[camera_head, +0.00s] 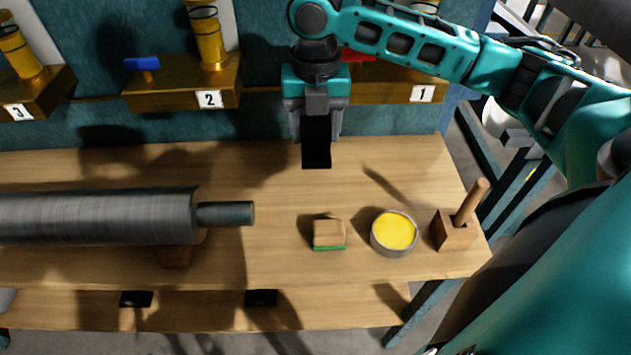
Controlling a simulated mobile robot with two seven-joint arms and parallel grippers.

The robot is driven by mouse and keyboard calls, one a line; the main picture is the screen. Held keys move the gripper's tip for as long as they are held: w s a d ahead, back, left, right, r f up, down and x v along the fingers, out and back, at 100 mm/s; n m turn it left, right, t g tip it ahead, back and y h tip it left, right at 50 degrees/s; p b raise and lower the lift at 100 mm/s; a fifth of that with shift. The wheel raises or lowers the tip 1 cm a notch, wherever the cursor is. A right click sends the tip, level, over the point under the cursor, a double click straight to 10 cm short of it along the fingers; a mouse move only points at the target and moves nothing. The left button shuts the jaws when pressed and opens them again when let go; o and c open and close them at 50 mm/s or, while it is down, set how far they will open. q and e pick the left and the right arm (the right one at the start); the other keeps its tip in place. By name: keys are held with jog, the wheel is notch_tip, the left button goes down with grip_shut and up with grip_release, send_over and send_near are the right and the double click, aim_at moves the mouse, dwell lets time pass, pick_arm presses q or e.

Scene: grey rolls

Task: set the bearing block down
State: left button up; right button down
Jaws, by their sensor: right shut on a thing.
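My right gripper (316,135) reaches in from the upper right and points down over the back of the wooden bench. It is shut on a dark block (316,155), which I take to be the bearing block. The block is upright between the fingers, and its upper part is hidden by them. Its lower end is at or just above the bench top (400,165); I cannot tell whether it touches. My left gripper is out of view.
A large grey roll (95,217) with a shaft end (226,213) lies at the left. A green-bottomed wooden block (329,235), a yellow-filled tin (394,232) and a wooden block with a handle (454,229) stand at front right. Numbered brass shelves (182,92) line the back.

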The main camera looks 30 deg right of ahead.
jog(key=shift+f+b, duration=0.8)
jog(key=shift+f, duration=6.05)
jog(key=shift+c, duration=1.8)
grip_release()
jog(key=shift+f, duration=0.15)
notch_tip(320, 180, up, 12)
jog(key=shift+r+p, duration=0.15)
jog(key=shift+p, duration=0.65)
